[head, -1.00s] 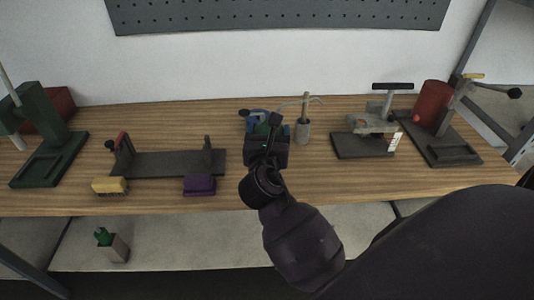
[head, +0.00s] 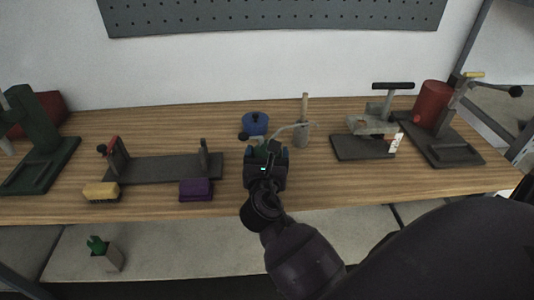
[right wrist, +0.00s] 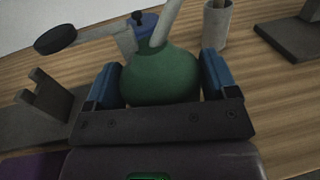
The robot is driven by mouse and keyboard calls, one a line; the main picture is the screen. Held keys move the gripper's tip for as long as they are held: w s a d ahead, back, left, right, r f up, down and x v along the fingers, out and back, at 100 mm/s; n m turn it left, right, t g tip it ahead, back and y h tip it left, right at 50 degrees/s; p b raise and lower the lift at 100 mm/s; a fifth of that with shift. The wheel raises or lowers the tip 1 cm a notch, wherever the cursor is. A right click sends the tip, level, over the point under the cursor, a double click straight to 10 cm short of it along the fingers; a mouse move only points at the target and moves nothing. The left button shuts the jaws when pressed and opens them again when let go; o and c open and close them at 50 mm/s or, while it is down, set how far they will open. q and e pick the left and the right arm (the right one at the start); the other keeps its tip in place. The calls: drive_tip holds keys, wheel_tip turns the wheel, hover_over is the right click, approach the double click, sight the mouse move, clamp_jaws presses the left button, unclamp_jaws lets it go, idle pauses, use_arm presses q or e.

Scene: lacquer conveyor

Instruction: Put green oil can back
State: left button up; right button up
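The green oil can (right wrist: 160,77) sits between the two blue-padded fingers of my right gripper (right wrist: 160,80), which are closed on its round body. Its pale spout and a lever with a dark round knob stick out above the fingers. In the head view my right gripper (head: 265,160) is above the front middle of the workbench, with little of the green can (head: 261,150) showing. The can's underside is hidden, so I cannot tell whether it touches the bench. My left gripper is not in view.
A blue lidded pot (head: 255,125) and a grey cup with a stick (head: 302,135) stand behind the can. A purple block (head: 196,190), yellow brush (head: 101,191) and dark fixture (head: 165,168) are left. A press (head: 365,146) and red cylinder (head: 432,103) are right.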

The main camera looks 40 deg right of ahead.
drive_tip(key=o, duration=0.3)
drive_tip(key=shift+o, duration=0.2)
drive_tip(key=shift+r, duration=0.15)
drive_tip(key=v, duration=1.2)
drive_tip(key=s+d+f+m+g+y, duration=0.25)
drive_tip(key=s+f+m, duration=0.25)
drive_tip(key=m, duration=0.3)
drive_tip(key=s+d+f+m+g+y, duration=0.25)
drive_tip(key=s+f+m+g, duration=0.2)
drive_tip(key=m, duration=0.35)
drive_tip(key=s+a+f+m+g+y, duration=0.1)
drive_tip(key=s+f+m+g+y, duration=0.35)
drive_tip(key=s+m, duration=0.6)
drive_tip(key=w+f+t+y, duration=0.2)
drive_tip(key=w+f+t, duration=0.6)
drive_tip(key=shift+w+a+t, duration=0.35)
drive_tip(key=shift+a, duration=0.15)
